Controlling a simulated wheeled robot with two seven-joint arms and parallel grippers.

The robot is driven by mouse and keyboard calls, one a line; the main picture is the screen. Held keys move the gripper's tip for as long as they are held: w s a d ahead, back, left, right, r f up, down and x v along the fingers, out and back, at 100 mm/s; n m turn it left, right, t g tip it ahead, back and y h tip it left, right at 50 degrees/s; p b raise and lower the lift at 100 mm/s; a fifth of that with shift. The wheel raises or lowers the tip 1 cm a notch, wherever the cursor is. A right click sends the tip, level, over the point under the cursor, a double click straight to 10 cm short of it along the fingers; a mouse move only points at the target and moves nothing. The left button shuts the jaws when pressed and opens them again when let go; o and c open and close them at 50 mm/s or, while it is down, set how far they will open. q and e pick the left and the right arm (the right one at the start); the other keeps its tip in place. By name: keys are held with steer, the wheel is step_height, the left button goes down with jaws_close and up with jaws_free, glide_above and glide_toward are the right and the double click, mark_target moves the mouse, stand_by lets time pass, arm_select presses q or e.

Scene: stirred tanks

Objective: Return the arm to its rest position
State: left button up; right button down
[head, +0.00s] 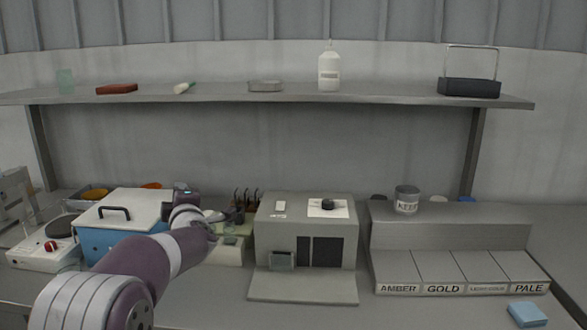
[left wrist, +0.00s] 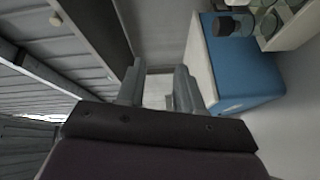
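My left arm (head: 180,250) is purple and white and reaches in from the lower left of the head view, across the front of the blue box. Its far end is beside the blue box (head: 97,243) with a white lid. The fingers are hard to make out in that view. In the left wrist view my left gripper (left wrist: 158,78) has its two grey fingers apart, with nothing between them. The blue box also shows in the left wrist view (left wrist: 240,75), to the right of the fingers and apart from them. My right gripper is in neither view.
A grey machine (head: 303,205) stands mid-bench, with a stepped rack (head: 450,235) labelled AMBER, GOLD and PALE to its right. A KEEP tin (head: 407,200) stands on the rack. A blue pad (head: 527,313) lies front right. A shelf (head: 220,97) crosses above the bench.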

arm_select(q)
steer(key=s+d+f+m+g+h, duration=0.4)
steer(key=s+f+m, duration=0.3)
steer(key=s+f, duration=0.15)
steer(key=s+d+f+m+g+h, duration=0.35)
steer(key=s+f+m, duration=0.4)
steer(key=f, duration=0.25)
steer(key=s+f+m+g, duration=0.3)
steer(key=s+f+g, duration=0.15)
steer(key=s, duration=0.75)
steer(key=s+f+m+g, duration=0.3)
steer(key=s+f, duration=0.2)
steer(key=s, duration=0.6)
step_height(320, 180, up, 18)
steer(key=p, duration=1.7)
steer(key=shift+f, duration=0.15)
